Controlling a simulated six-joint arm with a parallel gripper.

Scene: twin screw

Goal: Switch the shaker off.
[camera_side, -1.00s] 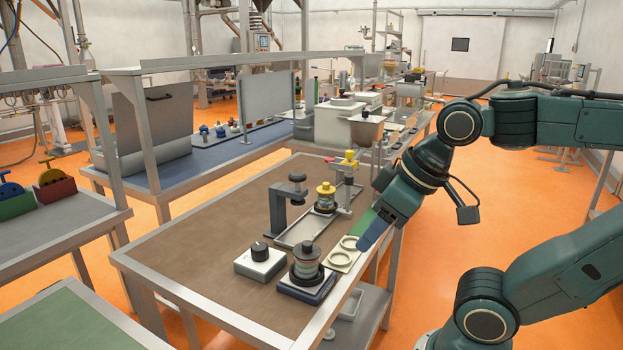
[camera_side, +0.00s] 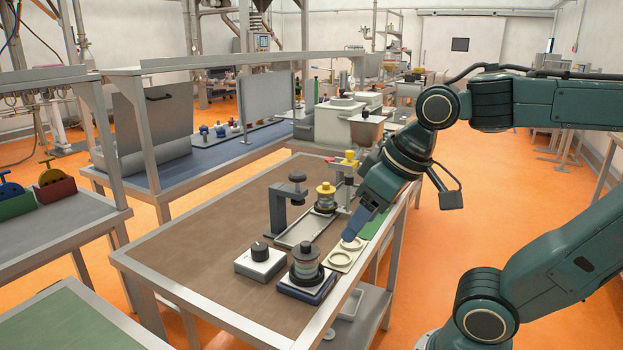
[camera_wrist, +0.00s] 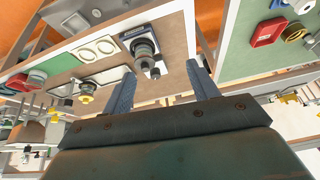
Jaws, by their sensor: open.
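The shaker (camera_side: 306,266) is a stack of round sieves on a dark blue base at the near right of the brown bench. It also shows in the wrist view (camera_wrist: 143,45). Beside it, to the left in the side view, stands a white box (camera_side: 260,264) with a black knob (camera_side: 260,250) on top. The knob's setting is too small to read. My gripper (camera_side: 349,240) is above the bench's right side, behind and right of the shaker, pointing down-left. It is open and empty; both blue fingers (camera_wrist: 160,70) show in the wrist view, apart from everything.
A pale plate with two rings (camera_side: 345,256) lies behind the shaker, near my gripper. Farther back are a grey tray (camera_side: 292,238), a dark stand (camera_side: 277,205) and a yellow-topped stack (camera_side: 325,197). The bench's left part (camera_side: 190,235) is clear.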

